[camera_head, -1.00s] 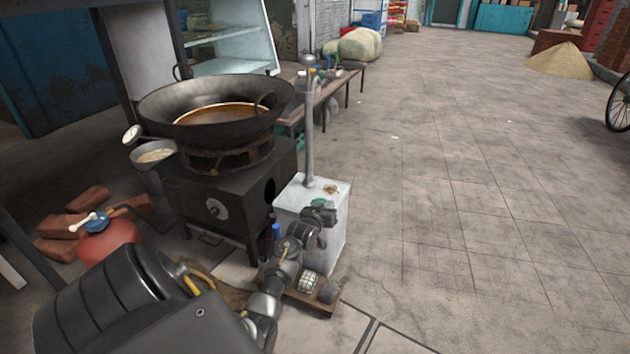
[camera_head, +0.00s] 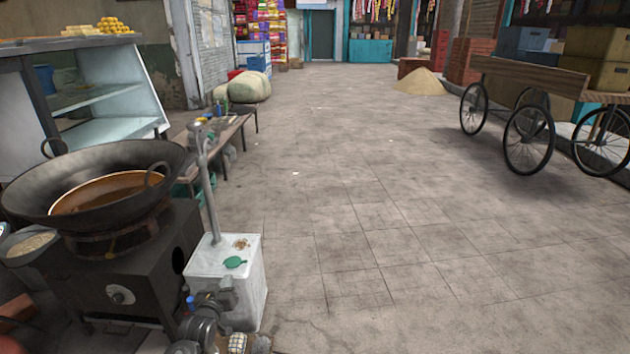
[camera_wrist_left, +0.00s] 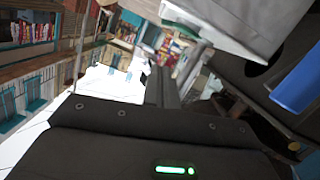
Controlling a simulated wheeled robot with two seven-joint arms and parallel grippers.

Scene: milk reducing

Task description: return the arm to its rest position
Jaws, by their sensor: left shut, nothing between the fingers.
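My left gripper (camera_head: 228,291) is at the lower edge of the head view, in front of the white box with the tall metal post (camera_head: 257,285). It is shut and empty. Its wrist runs down out of the picture, and most of the arm is out of view. In the left wrist view the dark fingers (camera_wrist_left: 163,87) sit together with nothing between them. I cannot tell whether the gripper touches the box. My right gripper is not in view.
A black stove (camera_head: 150,270) carries a large wok (camera_head: 120,147) of brown liquid at left. A bench (camera_head: 222,137) stands behind the white box. A wooden cart (camera_head: 530,75) stands far right. The paved floor (camera_head: 400,220) at centre and right is open.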

